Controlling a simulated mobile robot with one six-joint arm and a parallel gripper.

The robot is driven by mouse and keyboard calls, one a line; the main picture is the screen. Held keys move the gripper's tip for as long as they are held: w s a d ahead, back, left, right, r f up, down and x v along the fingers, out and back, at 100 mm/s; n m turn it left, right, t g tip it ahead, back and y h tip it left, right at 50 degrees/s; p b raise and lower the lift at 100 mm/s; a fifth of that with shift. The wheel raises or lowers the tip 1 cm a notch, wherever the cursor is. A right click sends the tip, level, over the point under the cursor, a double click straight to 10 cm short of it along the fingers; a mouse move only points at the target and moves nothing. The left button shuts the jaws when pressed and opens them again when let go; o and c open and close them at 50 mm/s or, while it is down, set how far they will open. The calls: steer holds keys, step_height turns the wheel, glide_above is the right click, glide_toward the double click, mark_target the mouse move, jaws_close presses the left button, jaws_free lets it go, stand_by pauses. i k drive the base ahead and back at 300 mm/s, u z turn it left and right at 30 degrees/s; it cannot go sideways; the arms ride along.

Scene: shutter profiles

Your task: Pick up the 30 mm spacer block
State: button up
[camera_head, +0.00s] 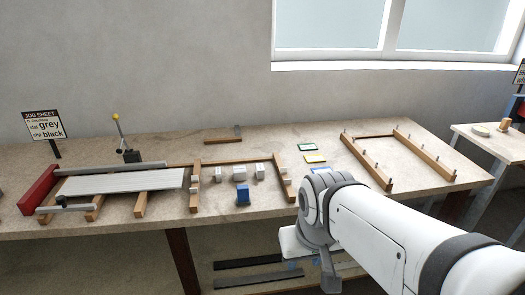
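Several small blocks stand near the middle of the bench between two wooden rails: a pale grey block (218,174), a second pale block (240,173), a third pale block (260,171), and a blue block (243,195) in front of them. No size marking is readable, so I cannot tell which one is the 30 mm spacer block. My arm reaches in from the lower right, and its end hangs by the bench's front edge, right of the blocks and apart from them. My gripper's fingers cannot be made out there.
Left of the blocks, grey slats (125,181) lie on wooden bearers beside a red end piece (38,190). A job sheet sign (43,125) stands behind. Small coloured pads (315,158) lie right of the blocks. A wooden frame with pegs (384,180) is further right. Dark strips (250,262) lie below.

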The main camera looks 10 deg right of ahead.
mark_target(260, 170)
steer(key=u, duration=0.05)
steer(key=i, duration=1)
steer(key=z, duration=0.05)
